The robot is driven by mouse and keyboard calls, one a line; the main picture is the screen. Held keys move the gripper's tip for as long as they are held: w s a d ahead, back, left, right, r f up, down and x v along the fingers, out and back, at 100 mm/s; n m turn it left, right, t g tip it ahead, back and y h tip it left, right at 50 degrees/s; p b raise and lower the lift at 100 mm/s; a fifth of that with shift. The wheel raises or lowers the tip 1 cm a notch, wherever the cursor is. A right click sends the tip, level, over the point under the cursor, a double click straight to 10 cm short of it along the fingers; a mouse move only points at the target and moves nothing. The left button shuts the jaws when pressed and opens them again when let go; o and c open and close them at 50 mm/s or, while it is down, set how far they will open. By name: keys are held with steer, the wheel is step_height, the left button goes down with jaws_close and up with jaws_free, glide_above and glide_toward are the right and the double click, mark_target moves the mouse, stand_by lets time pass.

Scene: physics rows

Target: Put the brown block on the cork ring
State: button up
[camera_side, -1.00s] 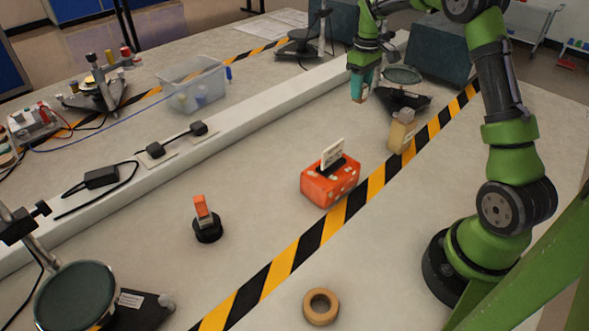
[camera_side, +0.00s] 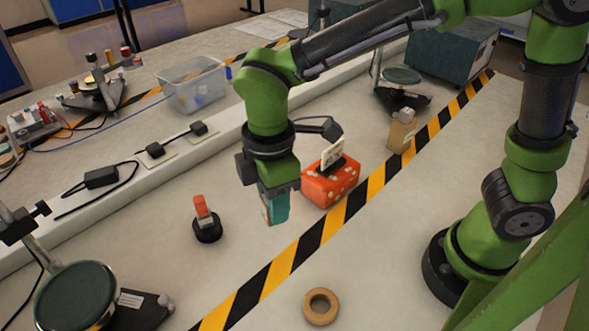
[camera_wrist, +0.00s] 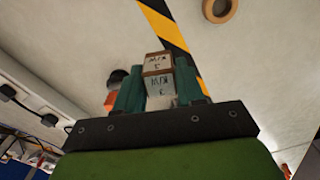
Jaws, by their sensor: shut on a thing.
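In the side view my gripper (camera_side: 272,207) points down above the bench, left of the orange box. The teal finger there hides most of the block. The cork ring (camera_side: 320,321) lies flat and empty on the bench at the bottom middle, nearer the camera than my gripper. The ring (camera_wrist: 206,12) also shows at the top of the wrist view.
An orange box (camera_side: 318,190) with a card in its top stands close behind my gripper. A black-based orange-topped item (camera_side: 207,230) stands to its left. A tan bottle-like item (camera_side: 400,138) stands farther back. Striped tape (camera_side: 290,262) crosses the bench; around the ring is clear.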

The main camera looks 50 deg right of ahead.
steer(key=s+a+f+n, duration=0.2)
steer(key=s+a+n, duration=0.1)
steer(key=s, duration=0.8)
steer(key=n, duration=0.1)
glide_above(320, 309)
step_height(320, 309, down, 5)
steer(key=shift+f, duration=2.2)
steer(key=shift+f, duration=0.1)
steer(key=o, duration=1)
steer(key=shift+o, duration=0.2)
